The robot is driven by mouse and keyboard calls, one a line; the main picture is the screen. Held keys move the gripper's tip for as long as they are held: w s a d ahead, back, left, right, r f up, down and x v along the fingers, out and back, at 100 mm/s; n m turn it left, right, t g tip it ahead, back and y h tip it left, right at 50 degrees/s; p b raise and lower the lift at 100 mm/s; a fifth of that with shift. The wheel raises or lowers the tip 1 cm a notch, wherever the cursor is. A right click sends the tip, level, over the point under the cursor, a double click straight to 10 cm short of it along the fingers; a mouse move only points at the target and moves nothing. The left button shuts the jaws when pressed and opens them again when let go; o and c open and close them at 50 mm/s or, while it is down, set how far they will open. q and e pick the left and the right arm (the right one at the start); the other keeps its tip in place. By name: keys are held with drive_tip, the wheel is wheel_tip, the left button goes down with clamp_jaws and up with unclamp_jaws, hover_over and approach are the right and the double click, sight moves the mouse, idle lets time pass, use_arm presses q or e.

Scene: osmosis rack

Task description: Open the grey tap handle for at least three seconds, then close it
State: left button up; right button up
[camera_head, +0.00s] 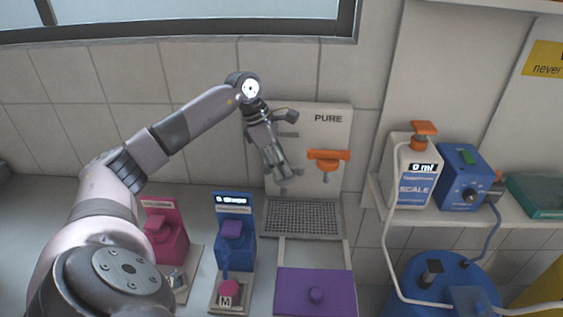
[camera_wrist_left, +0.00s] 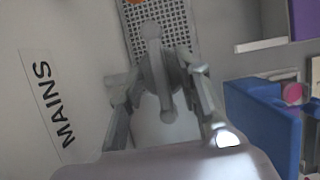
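The grey tap (camera_wrist_left: 153,48) shows between the fingers of my left gripper (camera_wrist_left: 160,88) in the left wrist view, beside a MAINS label (camera_wrist_left: 50,100). The two fingers stand apart, one on each side of it. I cannot tell whether they touch the handle. In the head view my left gripper (camera_head: 278,160) is in front of the white panel (camera_head: 335,185), left of the orange tap (camera_head: 328,160). It hides most of the grey tap there, so the handle's turn is unclear. My right gripper is out of view.
A drain grid (camera_head: 300,217) lies below the taps. A blue device (camera_head: 233,245) and a pink device (camera_head: 165,230) stand to the left. A purple lidded box (camera_head: 316,292) is in front. A scale bottle (camera_head: 415,175) and blue meter (camera_head: 465,178) sit on the right shelf.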

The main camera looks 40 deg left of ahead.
use_arm(q)
clamp_jaws()
idle(0.3)
